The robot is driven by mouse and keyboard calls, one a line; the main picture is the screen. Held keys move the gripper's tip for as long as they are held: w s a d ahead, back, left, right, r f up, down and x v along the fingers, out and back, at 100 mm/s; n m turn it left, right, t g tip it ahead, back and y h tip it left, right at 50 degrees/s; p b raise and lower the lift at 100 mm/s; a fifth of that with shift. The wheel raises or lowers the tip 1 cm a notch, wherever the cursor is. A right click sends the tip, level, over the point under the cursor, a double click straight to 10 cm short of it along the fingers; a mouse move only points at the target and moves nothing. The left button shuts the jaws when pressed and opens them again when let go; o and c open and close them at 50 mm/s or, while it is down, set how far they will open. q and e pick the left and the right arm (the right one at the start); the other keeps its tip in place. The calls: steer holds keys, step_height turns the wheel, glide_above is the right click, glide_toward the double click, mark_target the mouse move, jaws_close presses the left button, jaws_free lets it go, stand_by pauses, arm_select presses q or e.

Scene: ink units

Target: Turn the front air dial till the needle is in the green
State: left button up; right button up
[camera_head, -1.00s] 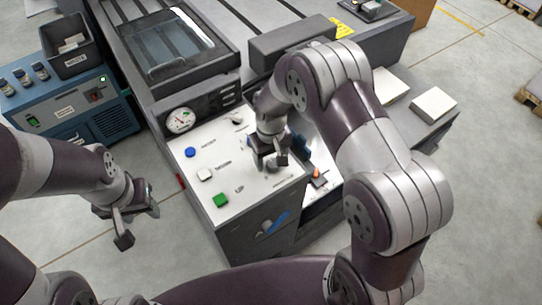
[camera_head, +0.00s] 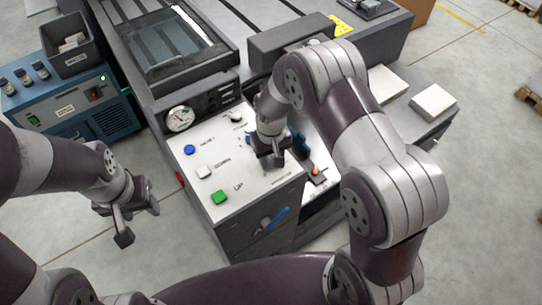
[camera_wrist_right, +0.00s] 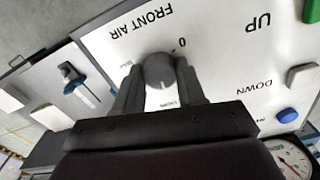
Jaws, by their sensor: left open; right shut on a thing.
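The front air dial (camera_wrist_right: 160,72) is a grey round knob on the white panel, beside the printed words FRONT AIR. My right gripper (camera_wrist_right: 158,84) is shut on it, one finger on each side. In the head view my right gripper (camera_head: 272,158) reaches down to the panel and hides the dial. The round white gauge (camera_head: 180,119) sits at the panel's back left; part of it shows in the right wrist view (camera_wrist_right: 295,161). Its needle is too small to read surely against the coloured band. My left gripper (camera_head: 137,222) is open and empty, left of the machine.
A blue lever (camera_head: 274,219) is on the front face. A blue unit (camera_head: 70,115) with a bin stands left.

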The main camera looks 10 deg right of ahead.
mark_target(271, 160)
steer(key=m+p, duration=0.1)
steer(key=m, duration=0.5)
steer(key=shift+m, duration=0.4)
steer(key=m, duration=0.6)
steer(key=shift+m, duration=0.3)
steer(key=o, duration=1.1)
steer(key=shift+c, duration=0.2)
step_height(271, 160, up, 13)
steer(key=b, duration=0.1)
steer(key=shift+b, duration=0.3)
steer(key=shift+f, duration=0.15)
stand_by(1.3)
